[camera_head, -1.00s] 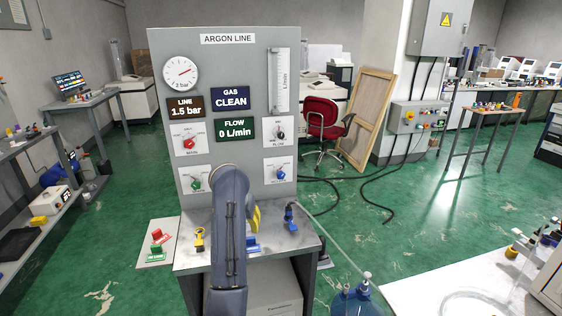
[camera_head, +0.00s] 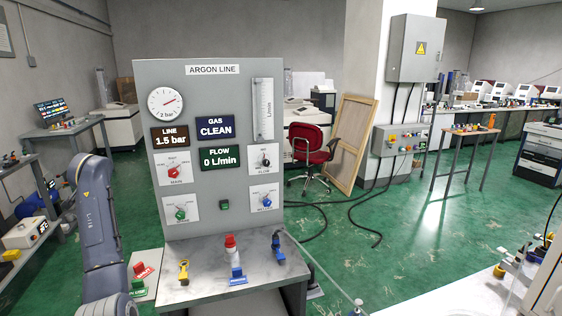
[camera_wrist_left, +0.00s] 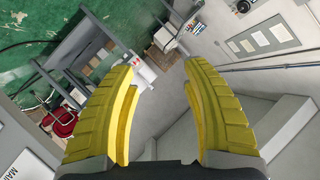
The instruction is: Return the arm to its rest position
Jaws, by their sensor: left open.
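My left arm (camera_head: 95,235) stands raised at the left of the argon line panel (camera_head: 225,75), clear of its front. My right gripper is in neither view.
A red chair (camera_head: 310,145) stands behind.

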